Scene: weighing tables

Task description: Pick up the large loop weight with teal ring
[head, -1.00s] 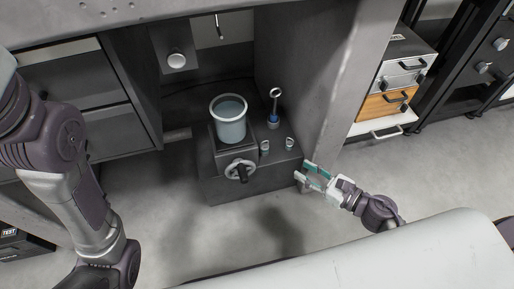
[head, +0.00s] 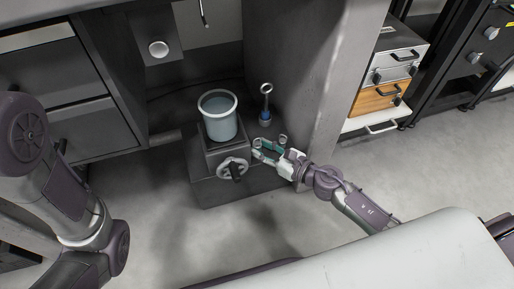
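I cannot make out a teal ring on either. My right gripper (head: 258,149) has teal fingers that are apart, close to the left small weight; I cannot tell if they touch it. Only my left arm shows, at the left edge; its gripper is out of view.
The pot (head: 218,121) stands on a block with a handwheel (head: 233,168), left of my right gripper. A grey side panel (head: 290,75) rises to the right of the weights. A drawer unit (head: 380,100) is farther right. The floor in front is clear.

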